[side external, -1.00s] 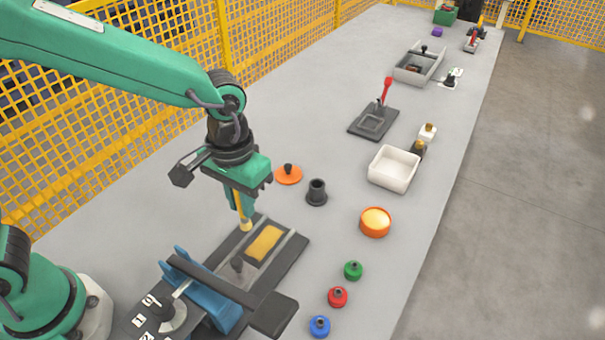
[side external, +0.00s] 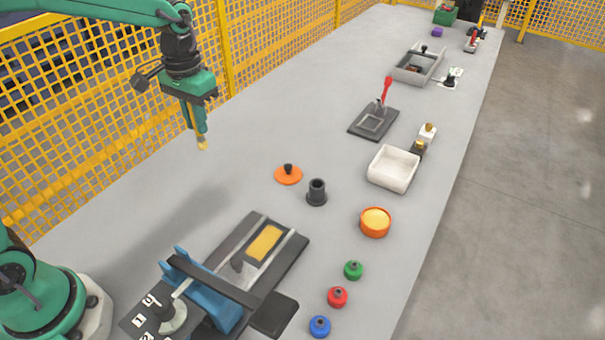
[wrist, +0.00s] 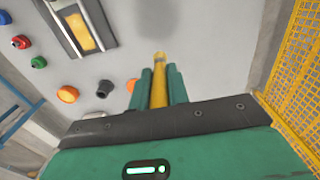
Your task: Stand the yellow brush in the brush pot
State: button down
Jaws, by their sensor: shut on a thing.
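My gripper (side external: 199,136) is shut on the yellow brush (wrist: 159,84) and holds it up in the air. In the wrist view the brush lies between the two green fingers, its pale tip pointing away from me. In the side view only the brush's tip (side external: 202,145) shows below the fingers. The dark, hollow, upright pot, which looks like the brush pot (side external: 317,192), stands on the table to the right of and below my gripper in the side view. It also shows in the wrist view (wrist: 104,88). The brush and pot are well apart.
An orange disc with a black knob (side external: 288,174) lies beside the pot. An orange dish (side external: 375,222) and a white tray (side external: 394,167) are to its right. A dark fixture with a yellow block (side external: 264,243) is in front. Yellow mesh fencing (side external: 110,120) runs behind my gripper.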

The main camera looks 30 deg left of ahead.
jog(key=shift+w+a+r, duration=0.1)
jog(key=shift+a, duration=0.4)
jog(key=shift+d, duration=0.1)
jog(key=w+d+f, duration=0.1)
jog(key=d, duration=1.4)
jog(key=w+d+f, duration=0.1)
jog(key=d+f, duration=0.1)
jog(key=d, duration=1.2)
jog(key=w+a+f, duration=0.6)
jog(key=w, duration=0.3)
jog(key=shift+w+a+f, duration=0.25)
jog(key=shift+a+f, duration=0.05)
jog(key=shift+f, duration=0.05)
jog(key=shift+f, duration=2)
jog(key=shift+f, duration=0.1)
